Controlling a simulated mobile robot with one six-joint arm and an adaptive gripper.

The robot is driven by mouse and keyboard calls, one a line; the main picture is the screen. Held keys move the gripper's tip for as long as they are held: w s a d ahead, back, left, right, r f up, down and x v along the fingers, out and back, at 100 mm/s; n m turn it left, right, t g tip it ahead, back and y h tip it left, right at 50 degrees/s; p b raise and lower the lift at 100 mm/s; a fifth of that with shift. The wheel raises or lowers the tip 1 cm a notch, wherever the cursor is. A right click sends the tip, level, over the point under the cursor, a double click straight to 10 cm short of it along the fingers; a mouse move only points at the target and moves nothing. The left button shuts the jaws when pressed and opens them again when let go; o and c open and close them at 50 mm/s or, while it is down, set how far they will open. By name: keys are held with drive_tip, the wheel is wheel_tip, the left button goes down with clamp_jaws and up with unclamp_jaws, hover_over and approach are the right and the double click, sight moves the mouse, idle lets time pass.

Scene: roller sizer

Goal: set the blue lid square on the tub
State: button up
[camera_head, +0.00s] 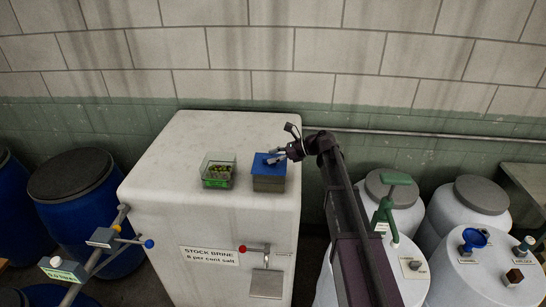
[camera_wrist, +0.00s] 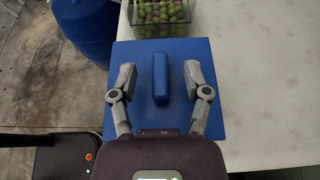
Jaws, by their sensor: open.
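The blue lid (camera_head: 268,162) lies flat on top of a grey-brown box (camera_head: 269,184) on the white cabinet. In the wrist view the lid (camera_wrist: 215,120) fills the middle, with a raised blue bar handle (camera_wrist: 160,78) at its centre. My gripper (camera_head: 272,159) is over the lid. In the wrist view its two fingers (camera_wrist: 161,80) are open, one on each side of the handle, with gaps to it. A clear, open-topped tub (camera_head: 217,171) with green and purple olives and a green label stands just left of the box. It also shows at the top of the wrist view (camera_wrist: 161,32).
The pale cabinet top (camera_head: 180,145) is clear around both containers. The tiled wall (camera_head: 250,50) is behind. Blue drums (camera_head: 75,190) stand left and white drums (camera_head: 480,205) right.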

drive_tip(key=shift+r+p, duration=3.3)
drive_tip(key=shift+r, duration=0.3)
drive_tip(key=s+d+f+n+h, duration=0.65)
drive_tip(key=s+d+n, duration=0.25)
drive_tip(key=s+d, duration=0.15)
drive_tip(key=s+d+f+n+h, duration=0.5)
drive_tip(key=s+d+n+h, duration=0.2)
drive_tip(key=s+d+n, duration=0.4)
drive_tip(key=s+f+m+b, duration=0.1)
drive_tip(key=s+f+b, duration=0.3)
drive_tip(key=f+b, duration=1.1)
drive_tip(key=shift+s+m, duration=0.2)
drive_tip(key=shift+m, duration=0.1)
drive_tip(key=shift+a, duration=0.1)
